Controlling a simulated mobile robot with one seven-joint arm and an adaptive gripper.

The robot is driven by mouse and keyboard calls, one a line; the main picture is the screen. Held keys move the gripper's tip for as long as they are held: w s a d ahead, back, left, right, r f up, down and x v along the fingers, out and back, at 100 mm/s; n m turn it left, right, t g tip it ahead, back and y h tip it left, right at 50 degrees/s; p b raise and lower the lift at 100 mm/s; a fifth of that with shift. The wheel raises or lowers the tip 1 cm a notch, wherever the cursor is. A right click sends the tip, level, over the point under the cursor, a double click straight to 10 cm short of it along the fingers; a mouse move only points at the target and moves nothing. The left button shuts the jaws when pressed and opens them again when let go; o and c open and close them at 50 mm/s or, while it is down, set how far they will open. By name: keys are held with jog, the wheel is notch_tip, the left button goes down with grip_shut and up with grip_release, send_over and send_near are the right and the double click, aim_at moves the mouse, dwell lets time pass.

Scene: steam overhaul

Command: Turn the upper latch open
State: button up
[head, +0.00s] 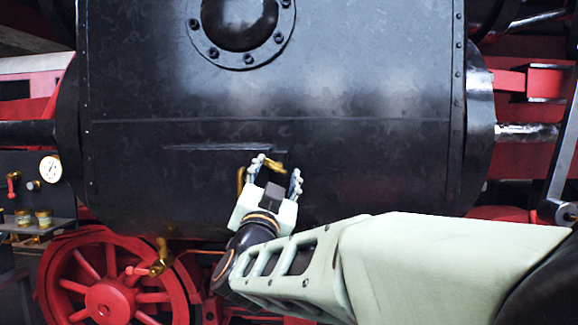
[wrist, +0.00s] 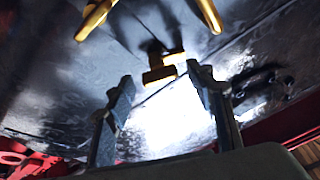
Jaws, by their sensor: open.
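A small brass latch (head: 275,166) shows at the lower part of the black cylinder casing, by my fingertips. In the wrist view a brass T-shaped piece (wrist: 165,68), which looks like this latch, stands off the dark panel just beyond the fingertips. My gripper (head: 277,170) is open and reaches up to the casing from below. In the wrist view my gripper (wrist: 160,80) has its two fingers apart, with the brass piece ahead of the gap and nothing held. I cannot tell whether the fingers touch it.
Two brass bars (wrist: 96,18) cross the top of the wrist view. Brass also shows left of my gripper (head: 240,180). A brass cock (head: 160,258) hangs below the casing, near a red spoked wheel (head: 110,295). A gauge shelf (head: 40,224) stands at left.

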jog(key=shift+w+r, duration=0.1)
jog(key=shift+w, duration=0.05)
jog(key=c, duration=1.2)
jog(key=shift+o, duration=0.2)
